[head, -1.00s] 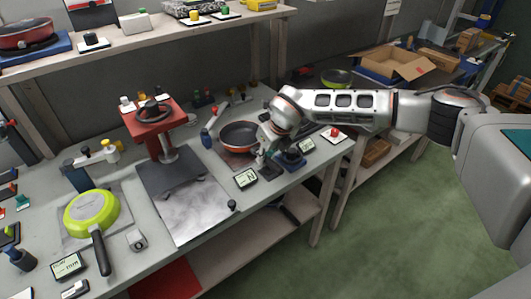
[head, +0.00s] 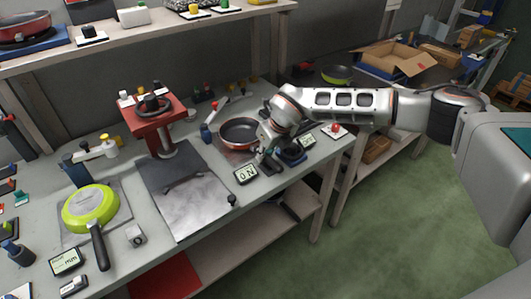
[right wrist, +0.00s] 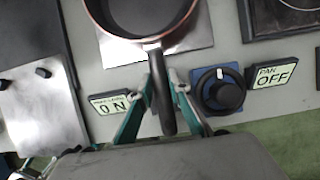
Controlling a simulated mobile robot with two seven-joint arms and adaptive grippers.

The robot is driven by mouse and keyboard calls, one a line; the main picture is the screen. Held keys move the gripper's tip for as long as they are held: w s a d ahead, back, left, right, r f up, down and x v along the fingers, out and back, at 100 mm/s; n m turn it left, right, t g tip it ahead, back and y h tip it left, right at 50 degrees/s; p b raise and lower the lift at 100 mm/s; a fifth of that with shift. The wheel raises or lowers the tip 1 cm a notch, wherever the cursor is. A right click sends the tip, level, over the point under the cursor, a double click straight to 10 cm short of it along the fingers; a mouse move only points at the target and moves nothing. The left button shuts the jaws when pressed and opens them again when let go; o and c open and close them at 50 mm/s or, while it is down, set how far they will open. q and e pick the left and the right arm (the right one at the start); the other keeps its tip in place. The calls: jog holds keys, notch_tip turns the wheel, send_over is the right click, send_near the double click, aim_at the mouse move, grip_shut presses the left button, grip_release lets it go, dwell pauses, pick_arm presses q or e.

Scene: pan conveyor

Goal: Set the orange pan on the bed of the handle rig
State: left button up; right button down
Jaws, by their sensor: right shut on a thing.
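The orange pan (head: 238,133), dark inside with an orange rim, is at the middle right of the bench. In the right wrist view the pan (right wrist: 142,17) shows at the top, its dark handle (right wrist: 163,92) pointing down. My right gripper (head: 268,152) is shut on the handle, with a finger on each side in the right wrist view (right wrist: 162,88). The pan is over a grey plate (right wrist: 196,35) that looks like the handle rig's bed. Whether it touches the plate cannot be told. My left gripper is not in view.
A "0 N" display (head: 246,174) and a blue-based knob (right wrist: 220,91) flank the handle. A red press (head: 155,115) and a lime pan (head: 91,208) stand to the left. A shelf (head: 130,43) runs above the bench.

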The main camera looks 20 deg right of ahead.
jog(key=shift+s+f+b, duration=0.25)
jog(key=shift+f+b, duration=0.05)
jog(key=shift+f, duration=0.45)
jog(key=c, duration=1.8)
grip_release()
jog(key=shift+w, duration=0.1)
